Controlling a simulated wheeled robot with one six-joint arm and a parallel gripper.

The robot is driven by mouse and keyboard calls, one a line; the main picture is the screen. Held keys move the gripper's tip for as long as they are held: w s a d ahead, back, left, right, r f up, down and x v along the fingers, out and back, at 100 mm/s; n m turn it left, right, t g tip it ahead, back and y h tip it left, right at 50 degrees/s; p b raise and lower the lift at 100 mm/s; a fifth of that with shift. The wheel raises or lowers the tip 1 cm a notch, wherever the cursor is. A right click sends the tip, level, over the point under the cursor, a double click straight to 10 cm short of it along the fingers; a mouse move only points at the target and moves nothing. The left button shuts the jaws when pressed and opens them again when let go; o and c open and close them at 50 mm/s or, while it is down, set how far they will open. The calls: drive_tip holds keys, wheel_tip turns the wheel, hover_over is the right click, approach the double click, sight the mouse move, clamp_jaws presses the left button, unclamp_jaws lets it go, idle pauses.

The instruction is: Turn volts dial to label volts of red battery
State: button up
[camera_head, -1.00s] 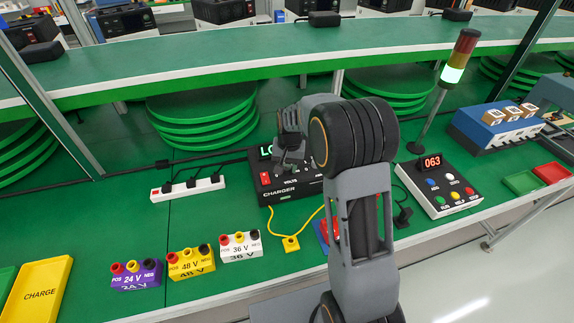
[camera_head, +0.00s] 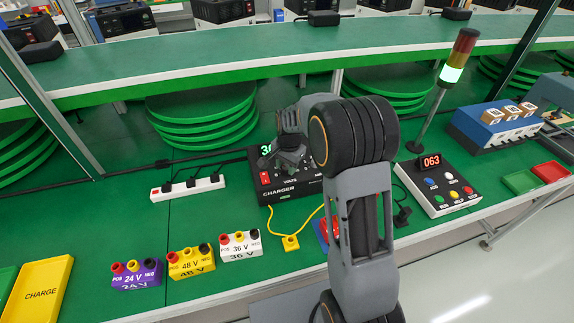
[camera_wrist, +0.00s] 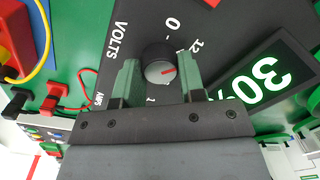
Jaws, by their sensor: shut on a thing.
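The black charger (camera_head: 290,189) stands on the green bench, with its display (camera_wrist: 250,85) lit and reading 30 and a partly cut-off character in the wrist view. Its volts dial (camera_wrist: 158,66) is a round knob with a red pointer line that points right in the wrist view. My gripper (camera_wrist: 160,80) is shut on the dial, one green finger on each side. Marks 0 and 12 show beside it; others are hidden by the fingers. A red thing (camera_head: 332,229), perhaps the red battery, is mostly hidden behind my arm; no volts label is readable on it.
Purple 24 V (camera_head: 136,275), yellow 48 V (camera_head: 191,263) and white 36 V (camera_head: 241,245) batteries stand in front left. A power strip (camera_head: 188,188) lies left of the charger. A button box (camera_head: 437,188) reading 063 is at right. A yellow cable runs before the charger.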

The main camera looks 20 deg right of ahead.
idle(0.3)
drive_tip(key=o, duration=0.9)
drive_tip(key=shift+r, duration=0.1)
drive_tip(key=r, duration=1.3)
drive_tip(key=shift+s+d+r, duration=0.25)
drive_tip(key=shift+s+r, duration=0.05)
